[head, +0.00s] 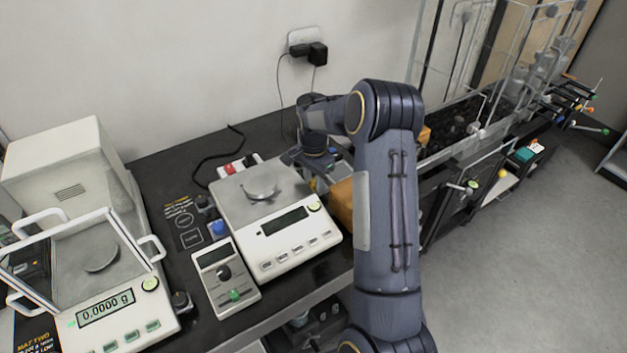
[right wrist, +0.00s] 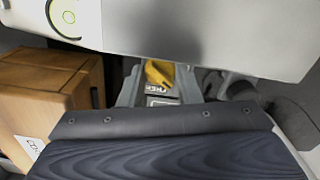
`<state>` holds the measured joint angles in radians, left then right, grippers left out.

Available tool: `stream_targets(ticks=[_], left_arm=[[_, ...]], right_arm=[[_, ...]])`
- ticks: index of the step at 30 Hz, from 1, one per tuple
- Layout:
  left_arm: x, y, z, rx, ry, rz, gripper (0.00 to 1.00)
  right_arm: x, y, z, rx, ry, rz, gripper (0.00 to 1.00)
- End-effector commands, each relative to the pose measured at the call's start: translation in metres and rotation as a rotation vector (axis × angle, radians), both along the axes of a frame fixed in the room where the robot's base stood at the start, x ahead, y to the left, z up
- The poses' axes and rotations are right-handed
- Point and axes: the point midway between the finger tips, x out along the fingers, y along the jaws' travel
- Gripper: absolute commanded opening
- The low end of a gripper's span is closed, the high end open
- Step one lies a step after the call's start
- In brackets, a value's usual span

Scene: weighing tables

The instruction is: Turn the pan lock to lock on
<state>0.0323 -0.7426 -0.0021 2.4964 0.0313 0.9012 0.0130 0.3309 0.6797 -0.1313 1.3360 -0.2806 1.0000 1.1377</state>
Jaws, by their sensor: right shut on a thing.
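In the right wrist view, the gripper (right wrist: 160,82) is shut on a small yellow piece, which I take to be the pan lock (right wrist: 158,72), beside the pale balance housing (right wrist: 200,35). A dark label with white letters lies just below the yellow piece; I cannot read its setting. My left gripper is not in view.
An orange-brown box (head: 341,203) sits right of the balance, close to my arm; it also shows in the wrist view (right wrist: 45,90). A handheld control box (head: 225,278) and a second balance reading 0.0000 g (head: 105,308) stand left. A glass-walled tank (head: 460,130) is at right.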

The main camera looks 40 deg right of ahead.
Motion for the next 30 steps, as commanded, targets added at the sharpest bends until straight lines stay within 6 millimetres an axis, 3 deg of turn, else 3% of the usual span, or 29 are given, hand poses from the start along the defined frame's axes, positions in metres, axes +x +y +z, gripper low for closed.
stream_targets(ticks=[5, 6, 11, 21, 30], left_arm=[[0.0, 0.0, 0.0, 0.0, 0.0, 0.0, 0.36], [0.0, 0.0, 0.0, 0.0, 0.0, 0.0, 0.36], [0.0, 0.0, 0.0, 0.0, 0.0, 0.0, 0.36], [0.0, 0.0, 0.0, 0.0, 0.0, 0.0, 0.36], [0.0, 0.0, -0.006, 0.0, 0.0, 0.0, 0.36]], right_arm=[[0.001, 0.0, 0.001, 0.0, -0.002, -0.001, 0.07], [0.001, 0.0, 0.001, 0.0, -0.002, -0.001, 0.31], [0.001, 0.0, 0.001, 0.0, -0.002, -0.002, 0.52], [0.001, 0.0, 0.005, -0.001, -0.002, -0.002, 0.52], [0.001, 0.0, 0.052, -0.002, -0.006, -0.001, 0.52]])
